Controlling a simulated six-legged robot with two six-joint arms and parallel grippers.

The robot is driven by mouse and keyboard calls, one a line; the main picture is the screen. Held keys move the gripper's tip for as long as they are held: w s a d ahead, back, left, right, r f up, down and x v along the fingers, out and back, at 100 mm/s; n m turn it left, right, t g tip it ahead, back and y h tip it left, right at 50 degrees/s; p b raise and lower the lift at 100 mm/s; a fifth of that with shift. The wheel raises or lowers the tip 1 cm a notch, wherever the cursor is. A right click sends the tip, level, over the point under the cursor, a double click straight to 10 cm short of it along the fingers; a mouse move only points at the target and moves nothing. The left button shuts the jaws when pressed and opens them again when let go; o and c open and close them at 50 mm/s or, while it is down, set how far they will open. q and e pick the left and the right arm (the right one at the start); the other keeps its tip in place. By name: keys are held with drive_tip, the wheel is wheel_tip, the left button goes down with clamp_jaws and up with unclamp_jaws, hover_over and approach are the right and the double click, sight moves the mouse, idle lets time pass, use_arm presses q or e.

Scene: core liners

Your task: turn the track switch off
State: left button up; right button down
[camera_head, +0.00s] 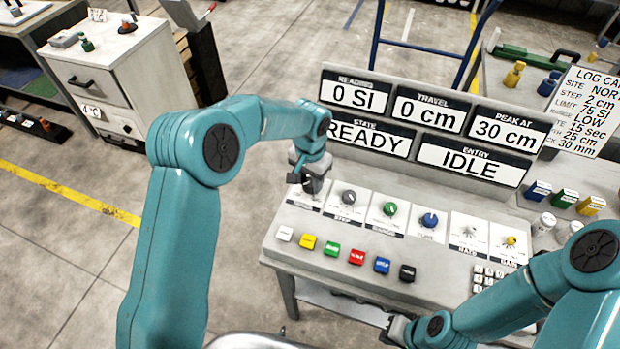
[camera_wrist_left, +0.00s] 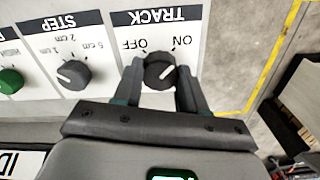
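The track switch (camera_wrist_left: 160,70) is a round black knob on a white plate, lettered TRACK, OFF and ON, upside down in the left wrist view. Its white mark seems to point toward the ON side. My left gripper (camera_wrist_left: 160,82) has one finger on each side of the knob, with what looks like a small gap; contact is not clear. In the head view my left gripper (camera_head: 309,182) is over the leftmost plate of the console and hides the knob. My right gripper (camera_head: 400,330) is low at the console's front edge, its fingers unclear.
The grey step knob (camera_head: 348,197) is the neighbouring control, followed by a green knob (camera_head: 389,209) and a blue knob (camera_head: 429,219). Several coloured buttons (camera_head: 332,249) line the console front. Display boards (camera_head: 425,130) stand behind, reading READY and IDLE.

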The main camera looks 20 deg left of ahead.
use_arm(q)
drive_tip(key=n+b, duration=0.2)
drive_tip(key=n, duration=0.1)
drive_tip(key=shift+f+b, duration=0.15)
drive_tip(key=shift+b, duration=0.25)
drive_tip(key=n+b, duration=0.2)
drive_tip(key=n, duration=0.2)
drive_tip(key=shift+n+b, duration=0.3)
drive_tip(key=shift+b, duration=0.1)
drive_tip(key=n+b, duration=0.2)
drive_tip(key=n, duration=0.4)
drive_tip(key=n+b, duration=0.1)
drive_tip(key=n, duration=0.3)
drive_tip(key=shift+r, duration=0.25)
drive_tip(key=shift+n, duration=0.3)
drive_tip(key=o, duration=1.1)
drive_tip(key=shift+c, duration=0.2)
